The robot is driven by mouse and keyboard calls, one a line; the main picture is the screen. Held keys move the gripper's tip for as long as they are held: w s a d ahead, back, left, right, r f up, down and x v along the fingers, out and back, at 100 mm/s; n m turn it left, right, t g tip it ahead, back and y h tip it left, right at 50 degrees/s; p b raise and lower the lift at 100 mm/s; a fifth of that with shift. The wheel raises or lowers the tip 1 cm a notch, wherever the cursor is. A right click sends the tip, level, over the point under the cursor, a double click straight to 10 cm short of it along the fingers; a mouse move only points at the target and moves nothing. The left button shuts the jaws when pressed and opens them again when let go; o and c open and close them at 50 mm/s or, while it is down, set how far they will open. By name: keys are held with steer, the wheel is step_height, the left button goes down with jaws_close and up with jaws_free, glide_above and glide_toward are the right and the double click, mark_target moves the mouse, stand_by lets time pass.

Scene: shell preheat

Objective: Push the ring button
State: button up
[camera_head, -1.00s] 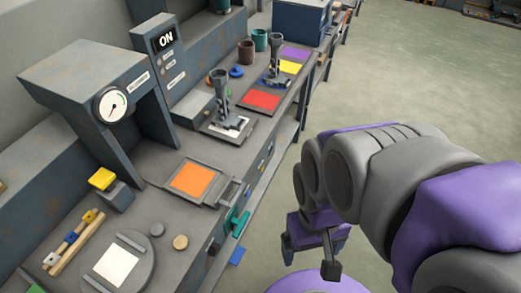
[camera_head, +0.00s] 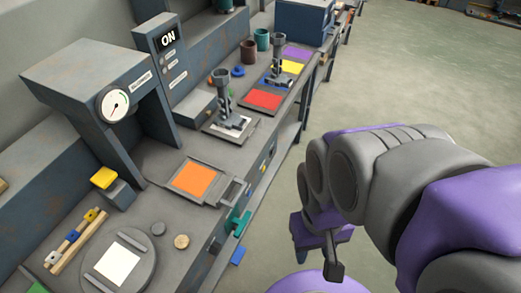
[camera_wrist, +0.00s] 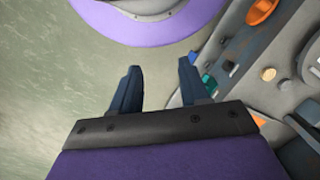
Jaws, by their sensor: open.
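I cannot make out for certain which part is the ring button. Along the bench's front side sit a green piece (camera_head: 239,222) and a blue piece (camera_head: 238,255). They also show at the bench edge in the wrist view, green (camera_wrist: 208,83) and blue (camera_wrist: 227,66). My gripper (camera_head: 327,256) hangs over the floor, to the right of the bench and apart from it. In the wrist view its two dark fingers (camera_wrist: 159,68) stand apart with nothing between them.
The workbench holds a press-like frame with a gauge (camera_head: 115,105), an ON display box (camera_head: 167,40), a yellow block (camera_head: 104,178), an orange plate (camera_head: 194,178), a round turntable (camera_head: 142,273) and small discs (camera_head: 181,242). The floor (camera_head: 420,80) to the right is clear.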

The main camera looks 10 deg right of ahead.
jaws_close()
stand_by(1.0)
